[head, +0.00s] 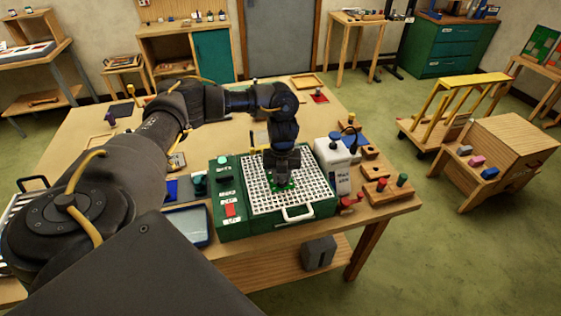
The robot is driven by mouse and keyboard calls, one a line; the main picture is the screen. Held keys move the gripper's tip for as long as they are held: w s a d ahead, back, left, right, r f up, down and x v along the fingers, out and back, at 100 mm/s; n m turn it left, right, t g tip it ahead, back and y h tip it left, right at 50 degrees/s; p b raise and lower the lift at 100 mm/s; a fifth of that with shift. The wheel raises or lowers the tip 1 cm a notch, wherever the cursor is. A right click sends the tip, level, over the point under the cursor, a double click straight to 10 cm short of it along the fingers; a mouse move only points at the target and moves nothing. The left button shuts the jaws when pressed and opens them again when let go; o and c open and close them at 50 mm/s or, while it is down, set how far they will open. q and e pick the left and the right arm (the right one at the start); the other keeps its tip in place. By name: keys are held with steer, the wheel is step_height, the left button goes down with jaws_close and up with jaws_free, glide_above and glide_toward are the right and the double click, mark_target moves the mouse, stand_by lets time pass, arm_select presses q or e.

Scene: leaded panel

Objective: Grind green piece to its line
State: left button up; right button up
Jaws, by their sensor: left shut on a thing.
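The grinder (235,225) is a green box with a white grid top (262,207); it stands at the front right of the worktable. My left gripper (282,178) points down over the middle of the grid. It is shut on the green piece (285,186), of which only small green edges show around the fingers. The piece is at or just above the grid; I cannot tell whether it touches. Its line is too small or hidden to see. My right gripper is not in view.
A white bottle-like unit (333,165) stands close to the grinder's right side. Wooden blocks with coloured knobs (384,188) lie at the table's right corner. A blue-grey tray (187,225) is left of the grinder. The table (85,160) has bare room at the back left.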

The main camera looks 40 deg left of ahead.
arm_select(q)
steer(key=shift+s+d, duration=0.65)
steer(key=shift+d, duration=0.35)
steer(key=o, duration=1)
steer(key=shift+r, duration=0.1)
step_height(320, 180, up, 11)
steer(key=shift+f+b, duration=0.2)
steer(key=shift+b, duration=0.35)
